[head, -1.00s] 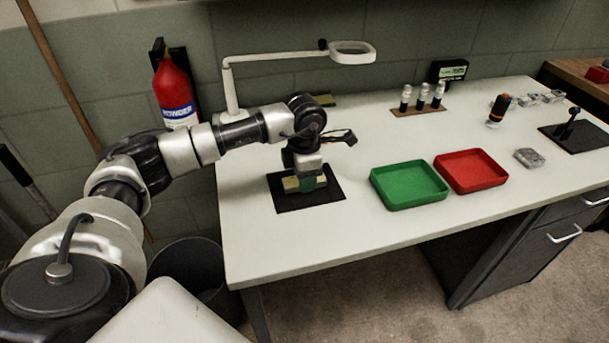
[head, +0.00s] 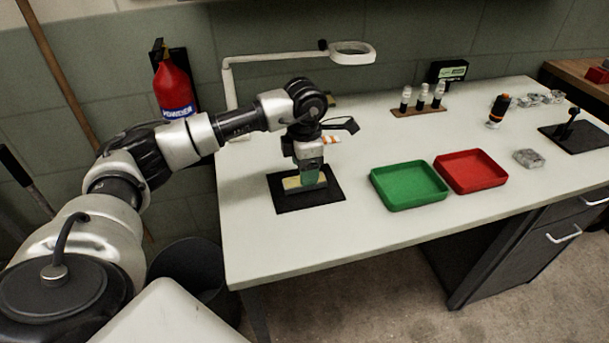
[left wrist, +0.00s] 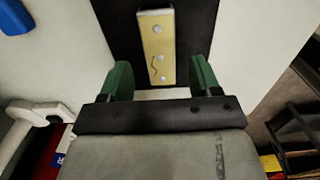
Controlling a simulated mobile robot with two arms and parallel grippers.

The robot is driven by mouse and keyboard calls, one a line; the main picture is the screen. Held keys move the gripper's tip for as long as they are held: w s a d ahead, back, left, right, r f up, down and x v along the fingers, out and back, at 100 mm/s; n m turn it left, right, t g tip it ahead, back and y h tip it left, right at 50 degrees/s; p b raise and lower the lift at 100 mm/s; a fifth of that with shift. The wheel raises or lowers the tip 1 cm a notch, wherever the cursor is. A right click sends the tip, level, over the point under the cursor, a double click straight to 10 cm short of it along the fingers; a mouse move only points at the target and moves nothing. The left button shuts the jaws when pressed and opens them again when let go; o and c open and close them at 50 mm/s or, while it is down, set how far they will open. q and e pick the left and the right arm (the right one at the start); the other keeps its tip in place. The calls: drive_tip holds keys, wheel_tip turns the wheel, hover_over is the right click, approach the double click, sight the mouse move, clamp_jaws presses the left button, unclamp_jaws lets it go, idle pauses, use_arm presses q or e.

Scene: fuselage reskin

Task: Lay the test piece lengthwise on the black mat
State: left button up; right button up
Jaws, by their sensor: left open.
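The test piece (head: 293,184) is a yellowish strip on the black mat (head: 316,200). In the left wrist view the strip (left wrist: 157,45) shows holes and a dark jagged crack line. It appears to lie flat, its length along the mat's long side. My left gripper (head: 310,177) points down just above the strip and hides part of it in the head view. In the left wrist view its green fingers (left wrist: 160,72) stand apart, with the strip's near end between them in the picture and a gap on each side. My right gripper is not in view.
A green tray (head: 408,186) and a red tray (head: 470,171) stand right of the mat. A white magnifier lamp (head: 290,57) rises behind my arm. A rack with small bottles (head: 421,99) stands at the back. The tabletop in front of the mat is clear.

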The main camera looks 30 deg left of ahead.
use_arm(q)
wheel_tip(320, 180, up, 9)
idle(0.3)
idle(0.4)
